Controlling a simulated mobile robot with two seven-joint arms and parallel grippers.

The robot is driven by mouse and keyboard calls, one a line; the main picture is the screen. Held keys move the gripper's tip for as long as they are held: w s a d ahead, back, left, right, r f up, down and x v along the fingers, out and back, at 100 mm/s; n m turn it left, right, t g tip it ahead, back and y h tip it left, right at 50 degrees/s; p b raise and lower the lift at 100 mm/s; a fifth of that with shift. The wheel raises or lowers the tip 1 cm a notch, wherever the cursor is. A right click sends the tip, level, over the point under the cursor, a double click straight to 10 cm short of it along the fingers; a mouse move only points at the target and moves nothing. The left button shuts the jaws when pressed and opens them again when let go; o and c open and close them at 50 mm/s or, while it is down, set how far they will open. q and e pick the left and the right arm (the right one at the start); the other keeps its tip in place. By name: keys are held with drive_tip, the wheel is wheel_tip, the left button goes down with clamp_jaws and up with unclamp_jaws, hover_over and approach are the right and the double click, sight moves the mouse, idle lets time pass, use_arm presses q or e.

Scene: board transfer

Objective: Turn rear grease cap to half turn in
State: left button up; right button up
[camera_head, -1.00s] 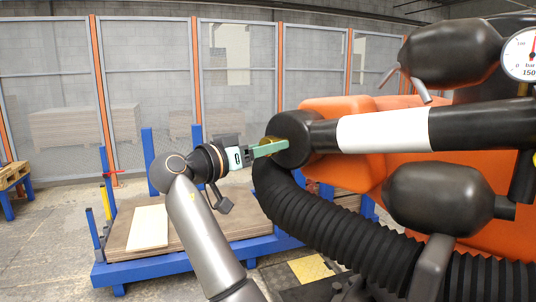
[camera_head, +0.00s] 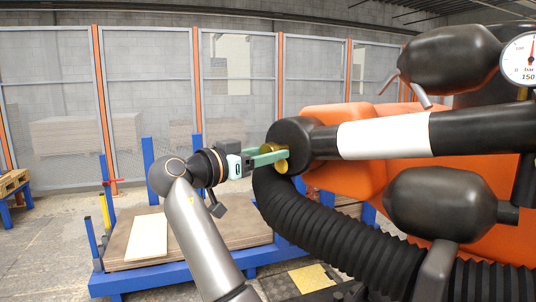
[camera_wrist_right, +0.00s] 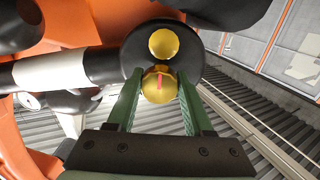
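The right gripper (camera_head: 270,157), with green fingers, is at the end face of a black round housing (camera_head: 290,140). In the right wrist view its fingers (camera_wrist_right: 160,88) stand either side of a brass cap (camera_wrist_right: 157,88) with a red mark. Whether they press on it or leave a small gap, I cannot tell. A second brass cap (camera_wrist_right: 164,43) lies just beyond, clear of the fingers. Brass also shows at the fingertips in the head view (camera_head: 282,164), partly hidden by the fingers. The left gripper is not in view.
A thick black corrugated hose (camera_head: 330,228) curves below the housing. A black and white cylinder (camera_head: 385,137) and orange body parts (camera_head: 345,182) lie to the right. A blue cart (camera_head: 180,278) with boards stands behind my right arm. Mesh fence panels (camera_head: 150,90) close the back.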

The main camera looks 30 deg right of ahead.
drive_tip(key=o, duration=0.4)
drive_tip(key=shift+o, duration=0.2)
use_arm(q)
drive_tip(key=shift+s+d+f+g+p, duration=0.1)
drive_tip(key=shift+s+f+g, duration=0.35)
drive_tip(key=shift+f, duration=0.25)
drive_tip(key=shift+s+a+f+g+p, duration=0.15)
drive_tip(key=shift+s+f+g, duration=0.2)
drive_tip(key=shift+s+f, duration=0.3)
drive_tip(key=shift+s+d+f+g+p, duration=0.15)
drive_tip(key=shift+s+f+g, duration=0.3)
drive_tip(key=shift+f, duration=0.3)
use_arm(e)
drive_tip(key=s+a, duration=0.2)
drive_tip(key=a, duration=1)
drive_tip(key=shift+s+a, duration=0.15)
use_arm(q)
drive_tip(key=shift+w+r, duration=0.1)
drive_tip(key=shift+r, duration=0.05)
